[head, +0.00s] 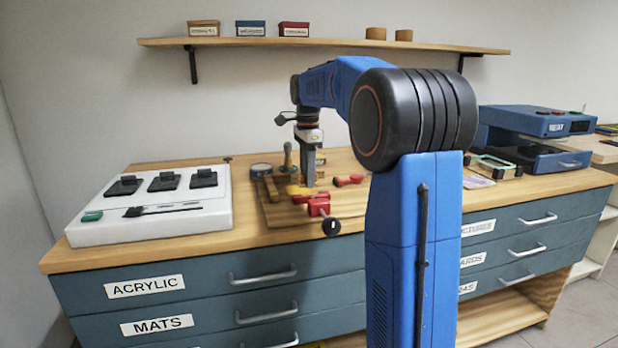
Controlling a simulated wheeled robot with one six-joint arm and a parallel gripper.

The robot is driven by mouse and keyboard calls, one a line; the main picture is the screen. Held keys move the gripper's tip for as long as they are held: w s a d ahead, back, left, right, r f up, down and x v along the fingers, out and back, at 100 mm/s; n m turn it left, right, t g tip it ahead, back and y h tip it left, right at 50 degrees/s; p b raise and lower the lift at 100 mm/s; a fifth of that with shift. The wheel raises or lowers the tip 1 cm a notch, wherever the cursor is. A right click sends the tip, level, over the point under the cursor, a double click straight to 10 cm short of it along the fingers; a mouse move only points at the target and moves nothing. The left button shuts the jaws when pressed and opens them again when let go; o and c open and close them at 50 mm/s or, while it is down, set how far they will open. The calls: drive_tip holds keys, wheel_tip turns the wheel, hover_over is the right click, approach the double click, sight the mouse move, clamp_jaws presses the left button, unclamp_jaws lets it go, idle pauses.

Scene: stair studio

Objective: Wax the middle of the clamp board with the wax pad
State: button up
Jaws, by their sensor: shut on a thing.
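The clamp board (278,216) is a wooden board lying on the bench top, partly hidden behind my arm. A red clamp (318,206) with a black knob sits at its front edge, and another red piece (350,180) shows to the right. My gripper (306,184) points down over the board and is shut on a small yellowish thing (298,190), which looks like the wax pad. The pad is low at the board's surface; I cannot tell whether it touches. The fingertips are small and partly hidden here.
A white switch panel (150,212) fills the bench's left end. A blue machine (535,122) stands at the right. A shelf (340,43) with small boxes hangs above.

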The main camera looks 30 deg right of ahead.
drive_tip(key=shift+w+d+r, duration=0.1)
drive_tip(key=shift+w, duration=0.3)
drive_tip(key=shift+s, duration=0.15)
